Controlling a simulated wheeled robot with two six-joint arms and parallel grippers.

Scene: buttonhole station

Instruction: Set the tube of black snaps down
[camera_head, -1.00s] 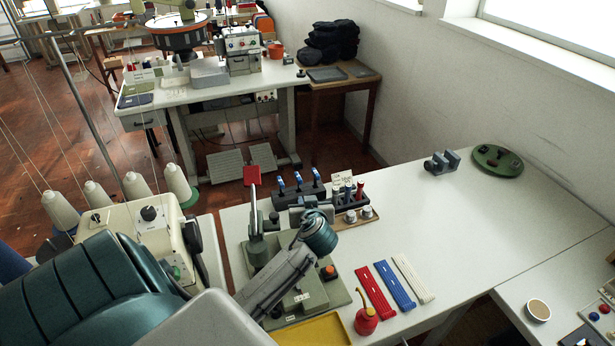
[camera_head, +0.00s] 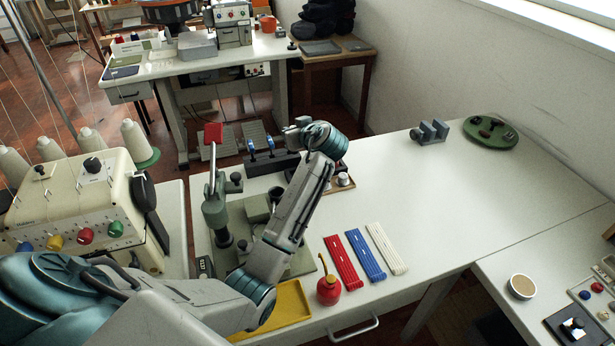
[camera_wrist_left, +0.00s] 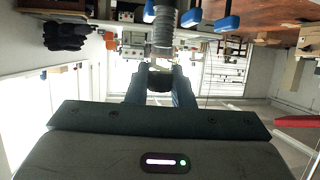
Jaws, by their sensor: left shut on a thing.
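My left arm reaches from the lower left over the table in the head view, with its wrist (camera_head: 325,140) above the rack area at the table's back. The wrist hides my left gripper's fingertips and the tube there. In the left wrist view my left gripper (camera_wrist_left: 160,84) is shut on a dark piece, which I take to be the tube of black snaps (camera_wrist_left: 160,79). A grey ribbed cylinder (camera_wrist_left: 163,38) lines up beyond it; I cannot tell whether it is part of the tube. My right gripper is not in view.
Blue-handled tools (camera_head: 268,144) stand in a dark rack (camera_head: 262,165) close to the wrist. White spools (camera_head: 343,180) sit on a wooden tray at its right.

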